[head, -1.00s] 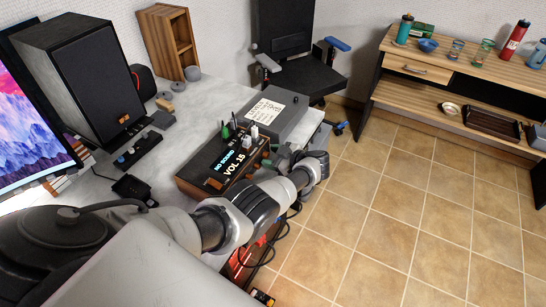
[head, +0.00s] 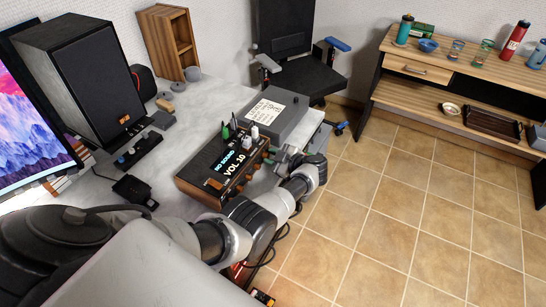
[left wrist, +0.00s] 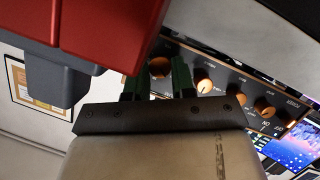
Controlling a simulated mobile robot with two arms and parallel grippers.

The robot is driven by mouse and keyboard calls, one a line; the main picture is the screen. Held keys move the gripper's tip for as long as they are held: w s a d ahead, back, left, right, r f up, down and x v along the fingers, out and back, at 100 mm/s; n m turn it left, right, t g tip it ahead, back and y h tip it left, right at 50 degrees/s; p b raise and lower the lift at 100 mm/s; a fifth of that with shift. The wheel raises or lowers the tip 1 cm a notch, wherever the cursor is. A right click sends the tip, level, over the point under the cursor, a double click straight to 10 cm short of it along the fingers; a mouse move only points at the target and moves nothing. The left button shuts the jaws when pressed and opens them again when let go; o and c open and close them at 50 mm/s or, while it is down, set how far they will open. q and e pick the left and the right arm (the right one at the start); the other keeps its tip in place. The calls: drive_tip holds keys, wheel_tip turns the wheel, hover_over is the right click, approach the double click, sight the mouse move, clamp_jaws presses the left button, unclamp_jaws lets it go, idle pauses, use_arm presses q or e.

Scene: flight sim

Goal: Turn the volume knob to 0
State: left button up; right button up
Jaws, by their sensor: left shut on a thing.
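The audio box (head: 207,172) sits on the desk, with a wooden body and a black top. Its screen (head: 230,166) reads "NO SOUND" and "VOL 10". Several orange knobs line its front panel, partly hidden by my arm in the head view. My left gripper (head: 284,160) reaches to the far end of that panel. In the left wrist view, its green-lined fingers (left wrist: 158,80) are shut on the end knob (left wrist: 160,67), which shows between them. The neighbouring knob (left wrist: 204,86) stands free. My right gripper is in neither view.
A grey box with a paper note (head: 268,110) stands just behind the audio box. A black speaker (head: 85,75) and a monitor (head: 35,90) are at left. An office chair (head: 290,60) stands beyond the desk. The tiled floor at right is clear.

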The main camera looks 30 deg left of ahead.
use_arm(q)
drive_tip(key=shift+s+d+f+n+t+b, duration=0.15)
drive_tip(key=shift+n+t+b, duration=0.3)
drive_tip(key=shift+n, duration=0.45)
drive_tip(key=shift+n+t+y+b, duration=0.4)
drive_tip(key=shift+n+t, duration=0.05)
drive_tip(key=shift+n, duration=0.25)
drive_tip(key=o, duration=0.9)
